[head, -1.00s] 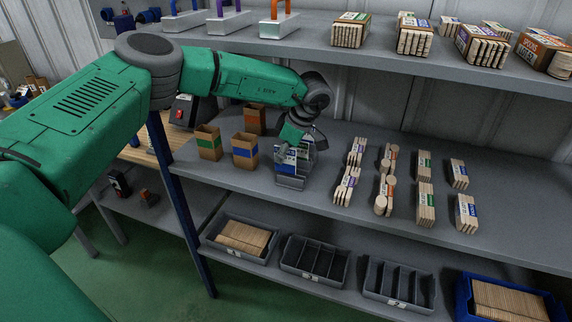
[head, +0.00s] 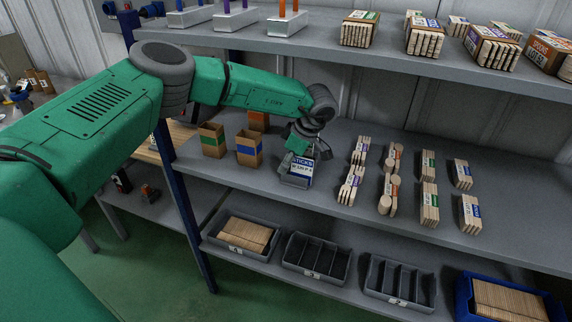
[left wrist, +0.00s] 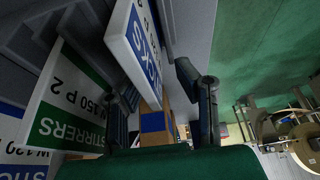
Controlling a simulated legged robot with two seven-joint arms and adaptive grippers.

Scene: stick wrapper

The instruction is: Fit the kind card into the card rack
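The kind card (head: 299,167), white with a blue band reading STICKS, stands at the front of the grey card rack (head: 296,182) on the middle shelf. In the left wrist view the STICKS card (left wrist: 137,45) is close up and tilted. A green-banded STIRRERS card (left wrist: 66,115) stands beside it in the rack. My left gripper (head: 304,150) is just above and behind the card. Its fingers (left wrist: 160,105) look spread, with a gap between the card and the right finger. How far the card sits in its slot is hidden. My right gripper is out of view.
Cardboard boxes with green (head: 212,140) and blue (head: 249,149) bands stand left of the rack. Several stick bundles (head: 356,185) lie to its right. Grey bins (head: 316,258) stand on the shelf below. The upper shelf (head: 330,46) overhangs the back.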

